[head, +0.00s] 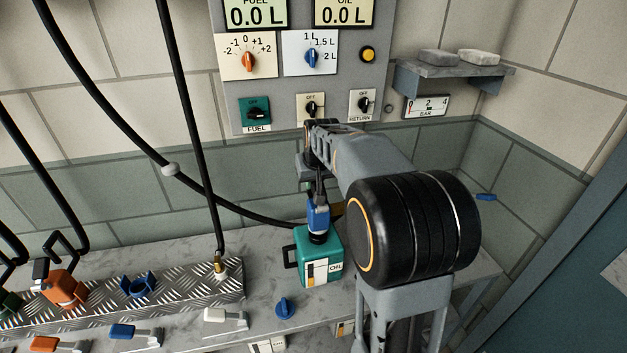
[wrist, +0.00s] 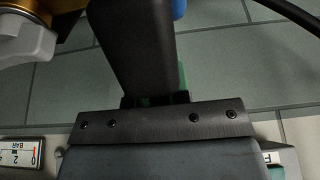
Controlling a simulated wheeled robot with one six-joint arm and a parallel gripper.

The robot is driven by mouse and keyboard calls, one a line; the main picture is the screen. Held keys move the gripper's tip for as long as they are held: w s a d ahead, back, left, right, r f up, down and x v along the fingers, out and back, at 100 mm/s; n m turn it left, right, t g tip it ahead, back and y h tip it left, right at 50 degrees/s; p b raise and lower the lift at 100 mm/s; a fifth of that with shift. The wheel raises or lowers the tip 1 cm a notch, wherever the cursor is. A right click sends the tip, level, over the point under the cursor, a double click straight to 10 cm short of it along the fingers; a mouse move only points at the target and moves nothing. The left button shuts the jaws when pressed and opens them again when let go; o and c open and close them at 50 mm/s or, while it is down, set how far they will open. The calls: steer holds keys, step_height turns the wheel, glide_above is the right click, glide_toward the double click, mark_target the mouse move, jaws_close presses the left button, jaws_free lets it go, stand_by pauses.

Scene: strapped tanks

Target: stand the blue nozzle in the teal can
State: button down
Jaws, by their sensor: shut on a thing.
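The teal can (head: 316,258), labelled OIL, stands upright on the bench with its handle on the left. The blue nozzle (head: 318,215) is upright at the can's black mouth (head: 319,237). My gripper (head: 318,198) is shut on the upper part of the nozzle, directly above the can. The nozzle's lower end is hidden or merges with the dark neck, so I cannot tell how deep it sits. In the wrist view a dark finger (wrist: 145,50) fills the middle, and only a blue edge of the nozzle (wrist: 179,8) shows at the top.
A blue cap (head: 284,308) lies in front of the can. An orange nozzle (head: 65,289) and an empty blue holder (head: 138,286) are on the tread plate at left. Black hoses (head: 190,110) hang at left. A control panel (head: 290,90) is on the wall behind.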

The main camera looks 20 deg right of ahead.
steer(key=shift+f+b, duration=0.75)
steer(key=shift+f, duration=0.3)
steer(key=c, duration=1)
jaws_free()
steer(key=v, duration=1.4)
steer(key=shift+w+f, duration=0.15)
steer(key=shift+f, duration=0.05)
steer(key=f, duration=0.1)
steer(key=s+f, duration=0.1)
steer(key=f, duration=0.2)
steer(key=shift+s+a+f, duration=0.25)
steer(key=shift+s+f, duration=0.05)
steer(key=shift+f, duration=0.05)
steer(key=s+a+f+n, duration=0.1)
steer(key=s+a+f, duration=0.3)
steer(key=s, duration=0.3)
steer(key=s+a+f+n, duration=0.1)
steer(key=s+a+f, duration=0.4)
steer(key=s+f, duration=0.2)
steer(key=shift+s+a+f+g+y, duration=0.2)
steer(key=shift+s+g+y, duration=0.15)
steer(key=shift+s, duration=0.35)
